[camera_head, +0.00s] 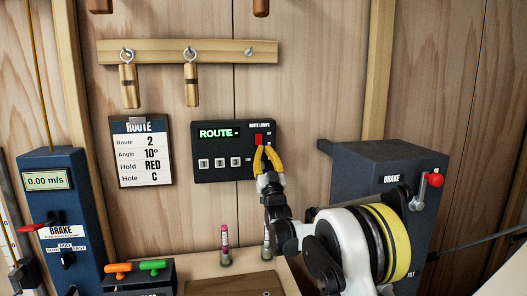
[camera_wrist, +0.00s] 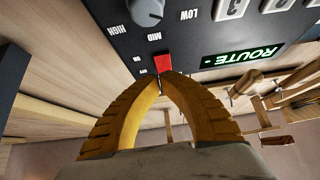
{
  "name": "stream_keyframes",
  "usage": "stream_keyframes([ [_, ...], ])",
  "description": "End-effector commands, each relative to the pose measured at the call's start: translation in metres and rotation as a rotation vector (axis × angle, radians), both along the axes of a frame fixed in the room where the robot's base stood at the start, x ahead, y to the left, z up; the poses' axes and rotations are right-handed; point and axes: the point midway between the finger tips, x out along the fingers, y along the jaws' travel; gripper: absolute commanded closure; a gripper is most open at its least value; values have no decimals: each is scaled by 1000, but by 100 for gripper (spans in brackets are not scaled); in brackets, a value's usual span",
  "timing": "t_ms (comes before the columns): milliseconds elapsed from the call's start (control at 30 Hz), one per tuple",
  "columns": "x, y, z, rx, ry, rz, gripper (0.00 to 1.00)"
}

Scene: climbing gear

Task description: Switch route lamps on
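The dark route lamp panel (camera_head: 208,147) hangs on the wooden wall, with a lit green ROUTE display (camera_head: 219,132) and numbered white buttons (camera_head: 220,162). Its red switch (camera_head: 258,139) is at the upper right, beside small lettering. My gripper (camera_head: 264,148) is in front of the panel's right part, just below the switch. In the wrist view the yellow fingers arch and their tips meet, holding nothing, right at the red switch (camera_wrist: 162,62). I cannot tell whether they touch it. A round knob (camera_wrist: 146,10) marked LOW, MID and HIGH shows there; my gripper hides it in the head view.
A route card (camera_head: 141,152) hangs left of the panel. Wooden pegs (camera_head: 191,84) hang from a rail above. A blue brake box (camera_head: 385,200) with a red-knobbed lever stands right of my arm. A blue post (camera_head: 62,215) stands left, near orange and green handles (camera_head: 140,268) below.

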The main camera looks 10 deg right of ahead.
Motion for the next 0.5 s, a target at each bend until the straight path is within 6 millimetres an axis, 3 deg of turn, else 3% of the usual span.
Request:
stream_keyframes([
  [300,-44,0,-55,0,0,0,100],
  [500,-59,0,-74,0,0,0,100],
])
